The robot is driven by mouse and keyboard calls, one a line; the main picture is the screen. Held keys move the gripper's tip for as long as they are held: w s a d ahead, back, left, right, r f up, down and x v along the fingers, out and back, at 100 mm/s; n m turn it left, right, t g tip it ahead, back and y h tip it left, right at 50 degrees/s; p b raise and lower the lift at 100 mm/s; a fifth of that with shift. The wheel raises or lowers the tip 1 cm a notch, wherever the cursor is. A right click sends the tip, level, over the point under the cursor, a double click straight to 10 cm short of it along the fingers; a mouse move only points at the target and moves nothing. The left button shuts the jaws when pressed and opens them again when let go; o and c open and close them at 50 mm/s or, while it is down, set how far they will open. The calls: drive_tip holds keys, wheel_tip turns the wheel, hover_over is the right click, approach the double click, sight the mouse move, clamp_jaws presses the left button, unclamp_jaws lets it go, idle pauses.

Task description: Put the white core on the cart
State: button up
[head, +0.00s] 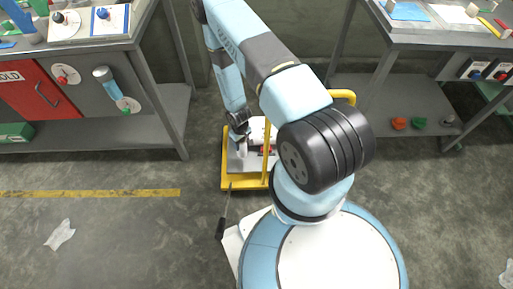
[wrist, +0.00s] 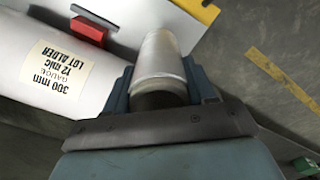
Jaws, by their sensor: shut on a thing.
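My gripper (head: 240,130) is low over the left part of the yellow-edged cart (head: 229,185). In the wrist view its fingers (wrist: 161,88) are shut around the white core (wrist: 160,57), a pale grey-white tube. The core's far end points away from the jaws, toward the cart's grey deck (wrist: 200,24). It also shows small and pale below my gripper in the head view (head: 242,147). I cannot tell whether the core touches the deck.
A large white film roll (wrist: 58,65) with a printed label and a red piece (wrist: 88,32) lies beside the core on the cart. The cart's yellow handle (head: 267,150) rises nearby. Workbenches stand left (head: 160,130) and right (head: 385,95). Open floor lies front left.

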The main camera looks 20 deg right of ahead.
wheel_tip(320, 180, down, 9)
drive_tip(key=shift+r, duration=0.2)
idle(0.4)
drive_tip(key=shift+f, duration=0.2)
drive_tip(key=o, duration=1)
drive_tip(key=shift+r, duration=0.15)
